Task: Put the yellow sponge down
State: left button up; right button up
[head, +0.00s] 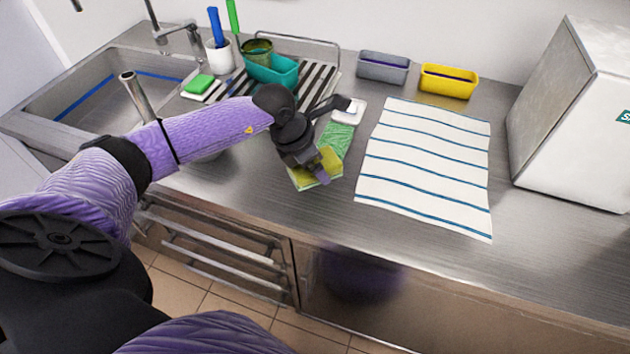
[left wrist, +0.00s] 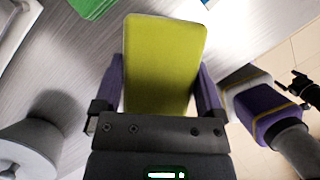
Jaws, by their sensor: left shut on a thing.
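I cannot tell whether the sponge touches the counter. My right gripper is not in the head view. A dark jointed part of mine at the right edge of the left wrist view may be it, but its jaws are unclear.
A striped towel (head: 425,165) lies to the right. The sink (head: 90,95) is at the left. Grey (head: 383,68) and yellow (head: 448,81) bins stand behind. Bare counter lies in front of the towel.

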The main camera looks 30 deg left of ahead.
aim_at(299, 166)
pick_arm(q)
notch_tip(299, 166, down, 6)
jog(key=shift+r+b, duration=0.25)
jog(key=shift+b, duration=0.1)
jog(key=shift+f, duration=0.1)
jog(key=shift+f, duration=0.15)
jog(key=o, duration=1)
jog(key=p+v, duration=0.1)
jog(key=v, duration=0.9)
jog(key=shift+s+a+p, duration=0.1)
jog(key=shift+p, duration=0.3)
jog(key=shift+s, duration=0.1)
